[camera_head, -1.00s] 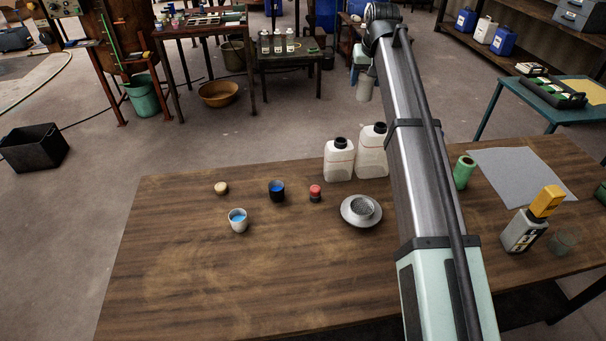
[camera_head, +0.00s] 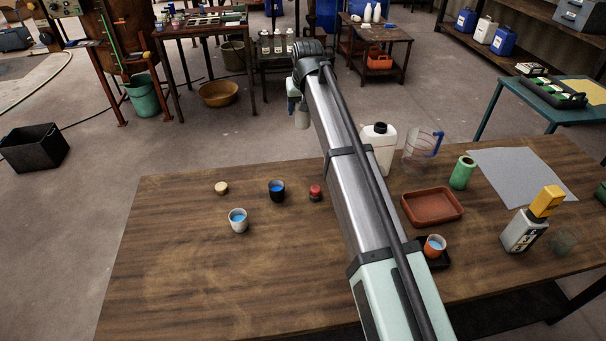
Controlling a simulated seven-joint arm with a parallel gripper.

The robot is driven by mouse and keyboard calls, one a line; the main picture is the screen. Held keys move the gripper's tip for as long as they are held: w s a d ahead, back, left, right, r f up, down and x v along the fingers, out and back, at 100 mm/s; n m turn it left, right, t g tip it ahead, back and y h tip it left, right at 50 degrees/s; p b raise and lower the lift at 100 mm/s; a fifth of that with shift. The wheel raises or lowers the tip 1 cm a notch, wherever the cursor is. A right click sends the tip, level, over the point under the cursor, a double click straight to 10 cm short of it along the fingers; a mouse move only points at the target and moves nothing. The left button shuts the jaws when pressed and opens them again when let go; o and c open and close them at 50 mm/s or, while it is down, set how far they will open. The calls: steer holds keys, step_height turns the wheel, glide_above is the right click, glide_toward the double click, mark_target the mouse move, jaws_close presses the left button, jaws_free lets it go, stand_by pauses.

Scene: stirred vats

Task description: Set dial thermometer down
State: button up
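I cannot make out the dial thermometer anywhere in view. My arm crosses the bench from the bottom right up to a joint at the top middle, with pale parts of it hanging below that joint. My gripper cannot be made out. A white cup (camera_head: 238,222) and a black cup (camera_head: 277,193), both with blue contents, stand on the wooden bench (camera_head: 180,265).
A small red-topped item (camera_head: 315,193) and a beige round piece (camera_head: 221,188) lie left of my arm. A white bottle (camera_head: 380,152), clear jug (camera_head: 420,155), green roll (camera_head: 462,173), grey sheet (camera_head: 520,175) and yellow-topped bottle (camera_head: 524,230) stand or lie right. The bench's front left is clear.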

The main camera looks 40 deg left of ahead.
step_height(320, 180, down, 20)
steer(key=shift+r, duration=0.1)
stand_by(0.6)
steer(key=o, duration=1.2)
steer(key=shift+f, duration=0.2)
steer(key=shift+c, duration=0.2)
steer(key=v, duration=1.2)
steer(key=shift+r, duration=0.2)
steer(key=shift+w, duration=0.1)
